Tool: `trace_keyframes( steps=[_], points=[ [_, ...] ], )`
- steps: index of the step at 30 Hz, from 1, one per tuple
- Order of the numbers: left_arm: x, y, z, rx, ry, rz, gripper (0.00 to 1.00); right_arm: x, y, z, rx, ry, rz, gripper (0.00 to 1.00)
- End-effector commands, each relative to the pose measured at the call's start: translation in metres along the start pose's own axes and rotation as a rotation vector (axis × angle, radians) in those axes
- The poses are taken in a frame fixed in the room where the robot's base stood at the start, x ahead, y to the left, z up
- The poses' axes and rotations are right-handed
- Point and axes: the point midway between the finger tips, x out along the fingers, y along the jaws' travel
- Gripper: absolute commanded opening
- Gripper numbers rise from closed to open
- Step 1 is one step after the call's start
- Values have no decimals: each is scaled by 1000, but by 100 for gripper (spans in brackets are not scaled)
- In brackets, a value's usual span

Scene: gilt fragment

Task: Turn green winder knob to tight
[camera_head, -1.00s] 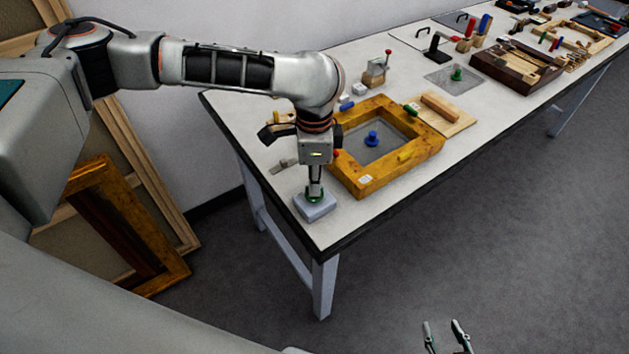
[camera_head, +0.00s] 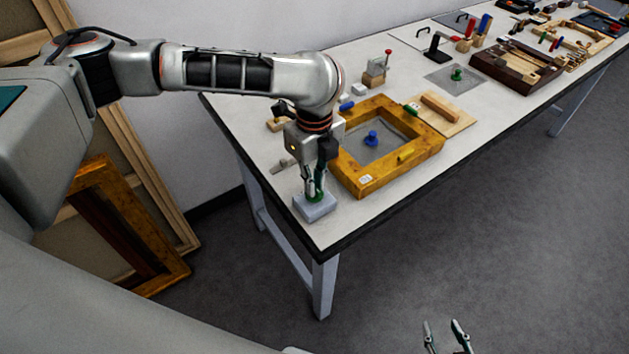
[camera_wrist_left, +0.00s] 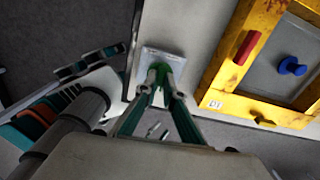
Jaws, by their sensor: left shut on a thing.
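The green winder knob (camera_head: 318,197) sits on top of a pale grey block (camera_head: 315,209) at the near left corner of the table. My left gripper (camera_head: 313,190) points down from above and is shut on the knob. In the left wrist view the two fingertips (camera_wrist_left: 160,78) lie on either side of the green knob (camera_wrist_left: 161,88), with the block (camera_wrist_left: 153,54) behind it. The fingers hide much of the knob, and I see no readable tight mark. My right gripper (camera_head: 446,336) is low at the bottom edge, open and empty, away from the table.
A yellow wooden frame (camera_head: 366,184) with a blue knob (camera_head: 371,138) inside lies just right of the block. A board with a wooden bar (camera_head: 440,106) lies behind it. The table's dark front edge (camera_head: 345,241) is close to the block. Framed pictures lean at the left.

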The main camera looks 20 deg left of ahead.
Motion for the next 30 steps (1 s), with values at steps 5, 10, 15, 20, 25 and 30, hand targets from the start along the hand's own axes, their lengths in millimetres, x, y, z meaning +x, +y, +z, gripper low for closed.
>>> trace_keyframes(
  steps=[5,10,15,20,25,30],
  points=[
    [0,0,1,166,-1,-1,0,0,2,1,-6,-1,0,40],
    [0,0,0,327,0,-1,0,0,1,1,-5,-1,0,40],
    [-1,0,1,489,-1,-1,0,0,0,0,-1,-1,0,40],
    [-1,0,1,640,-1,-1,0,0,-1,0,4,0,0,40],
    [0,0,1,801,-1,-1,0,0,-2,-1,8,1,0,40],
    [-1,-1,1,963,-2,-1,0,0,-2,-1,9,1,0,40]
  ],
)
